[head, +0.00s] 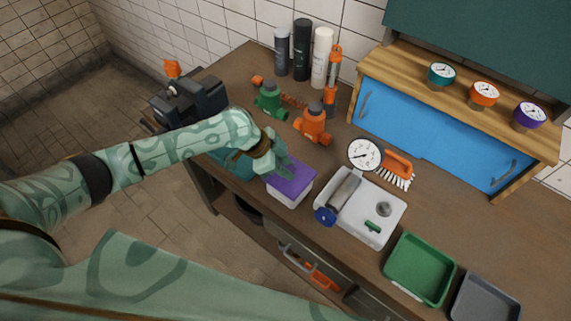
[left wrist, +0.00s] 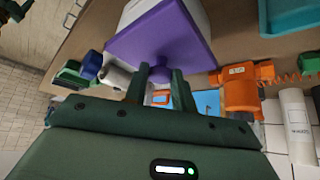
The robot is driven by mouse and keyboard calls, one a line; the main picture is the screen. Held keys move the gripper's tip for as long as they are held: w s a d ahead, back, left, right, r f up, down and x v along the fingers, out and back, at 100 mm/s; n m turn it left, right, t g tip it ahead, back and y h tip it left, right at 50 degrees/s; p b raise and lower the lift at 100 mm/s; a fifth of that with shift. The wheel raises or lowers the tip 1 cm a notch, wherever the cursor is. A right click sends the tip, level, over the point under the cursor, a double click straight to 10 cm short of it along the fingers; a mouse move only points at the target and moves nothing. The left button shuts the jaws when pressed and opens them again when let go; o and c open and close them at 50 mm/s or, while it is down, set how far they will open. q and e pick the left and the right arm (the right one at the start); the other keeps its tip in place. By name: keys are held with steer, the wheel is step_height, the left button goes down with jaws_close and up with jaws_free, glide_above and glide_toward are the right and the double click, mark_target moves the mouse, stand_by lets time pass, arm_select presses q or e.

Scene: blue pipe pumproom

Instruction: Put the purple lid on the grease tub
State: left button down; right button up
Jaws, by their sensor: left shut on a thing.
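The purple lid (head: 292,179) is over the white grease tub (head: 289,198) near the front edge of the bench. My left gripper (head: 284,167) is on the lid from above and shut on it. In the left wrist view my left gripper's fingers (left wrist: 160,82) close on the small knob in the middle of the purple lid (left wrist: 150,36). The white tub (left wrist: 198,12) shows just beyond the lid. The lid lines up with the tub; I cannot tell whether it is fully seated. My right gripper is not in view.
A white tray (head: 385,222) with a roller-like part stands to the right of the tub. An orange valve (head: 313,124) and a green valve (head: 270,100) stand behind. A teal tray (head: 233,163) lies left. A green tray (head: 420,268) sits at the right front.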

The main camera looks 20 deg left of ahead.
arm_select(q)
steer(key=shift+f, duration=0.5)
stand_by(0.5)
steer(key=c, duration=0.6)
jaws_free()
step_height(320, 180, up, 7)
steer(key=p, duration=0.7)
steer(key=shift+r, duration=0.1)
steer(key=shift+c, duration=0.3)
jaws_close()
